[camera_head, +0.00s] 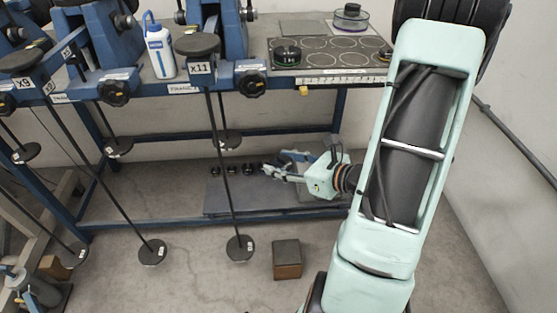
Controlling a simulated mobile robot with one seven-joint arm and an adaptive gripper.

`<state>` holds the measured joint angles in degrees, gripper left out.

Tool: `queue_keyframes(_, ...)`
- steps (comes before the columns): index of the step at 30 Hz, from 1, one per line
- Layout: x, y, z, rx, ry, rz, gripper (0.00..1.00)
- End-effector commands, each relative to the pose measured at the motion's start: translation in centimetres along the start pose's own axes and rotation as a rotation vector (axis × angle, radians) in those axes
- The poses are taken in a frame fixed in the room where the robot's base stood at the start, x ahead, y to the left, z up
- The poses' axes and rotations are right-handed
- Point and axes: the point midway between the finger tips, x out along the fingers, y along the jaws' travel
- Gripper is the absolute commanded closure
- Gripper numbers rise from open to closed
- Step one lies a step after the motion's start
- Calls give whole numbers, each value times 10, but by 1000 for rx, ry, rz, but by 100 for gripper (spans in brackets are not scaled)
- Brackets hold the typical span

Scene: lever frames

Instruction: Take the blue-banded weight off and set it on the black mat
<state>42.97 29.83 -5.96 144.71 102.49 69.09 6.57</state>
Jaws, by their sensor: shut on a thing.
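My gripper (271,168) is low under the bench, at the right end of a row of small dark pieces on the lower shelf. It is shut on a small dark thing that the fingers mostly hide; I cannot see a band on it. No blue band shows clearly on any weight. A dark mat with ring outlines (340,57) lies on the bench top at the right. A dark weight with a green band (286,56) stands on its left part. A dark flat sheet (240,199) lies on the lower shelf; I cannot tell which is the black mat.
A white and blue bottle (160,50) stands on the bench among blue lever frames (215,30). Long rods with dark discs hang in front, one ending at a low disc (240,247). A brown box (287,259) sits on the floor. A purple-rimmed dish (350,18) stands at the back.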

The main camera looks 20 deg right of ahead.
Motion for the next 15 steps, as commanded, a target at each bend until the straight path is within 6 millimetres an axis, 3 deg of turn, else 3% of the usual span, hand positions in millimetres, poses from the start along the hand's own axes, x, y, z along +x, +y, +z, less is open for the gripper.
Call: queue_keyframes(15, -23, -1, -9, 1, -2, -3, 89)
